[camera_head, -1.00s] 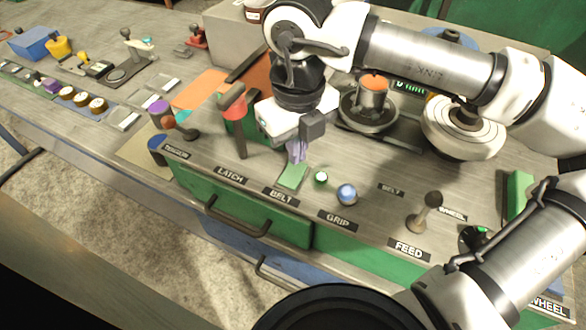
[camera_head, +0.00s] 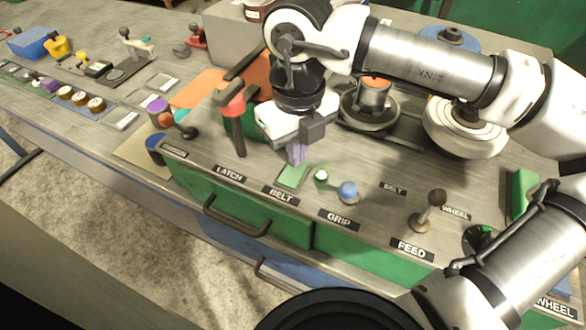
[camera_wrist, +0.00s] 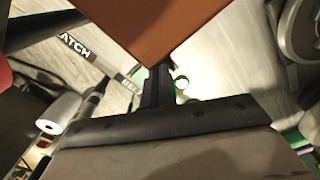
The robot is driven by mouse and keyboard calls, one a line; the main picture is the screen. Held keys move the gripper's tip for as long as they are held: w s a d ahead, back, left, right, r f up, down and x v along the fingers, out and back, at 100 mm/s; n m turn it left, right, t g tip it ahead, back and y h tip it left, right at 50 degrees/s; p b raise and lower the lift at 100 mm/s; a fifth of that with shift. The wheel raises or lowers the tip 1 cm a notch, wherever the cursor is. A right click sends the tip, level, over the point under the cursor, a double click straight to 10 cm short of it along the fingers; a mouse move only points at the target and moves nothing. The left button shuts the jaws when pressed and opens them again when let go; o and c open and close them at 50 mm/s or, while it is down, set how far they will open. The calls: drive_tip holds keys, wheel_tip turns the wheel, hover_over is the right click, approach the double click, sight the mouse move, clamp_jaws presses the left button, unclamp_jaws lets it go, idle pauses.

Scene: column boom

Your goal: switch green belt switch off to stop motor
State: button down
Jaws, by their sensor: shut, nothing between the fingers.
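The green belt switch (camera_head: 293,176) is a flat green plate above the BELT label (camera_head: 281,195) on the grey console. My gripper (camera_head: 297,156) is shut and empty, its purple fingertips pointing down at the far edge of the green plate. I cannot tell whether they touch it, and they hide part of its far side. A small round lit green lamp (camera_head: 321,175) sits just right of the plate. In the wrist view, my dark fingers (camera_wrist: 157,88) are together, with the green lamp (camera_wrist: 181,82) close to their right. The switch's position cannot be made out.
A red-topped latch lever (camera_head: 233,115) stands left of my gripper. A blue grip knob (camera_head: 348,191) is right of the lamp, and a feed lever (camera_head: 429,212) is farther right. A round machine with an orange top (camera_head: 375,88) stands behind.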

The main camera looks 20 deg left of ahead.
drive_tip(key=shift+f+b, duration=0.35)
drive_tip(key=shift+r+p, duration=1.9)
drive_tip(key=shift+r, duration=1.65)
drive_tip(key=shift+s+f, duration=0.1)
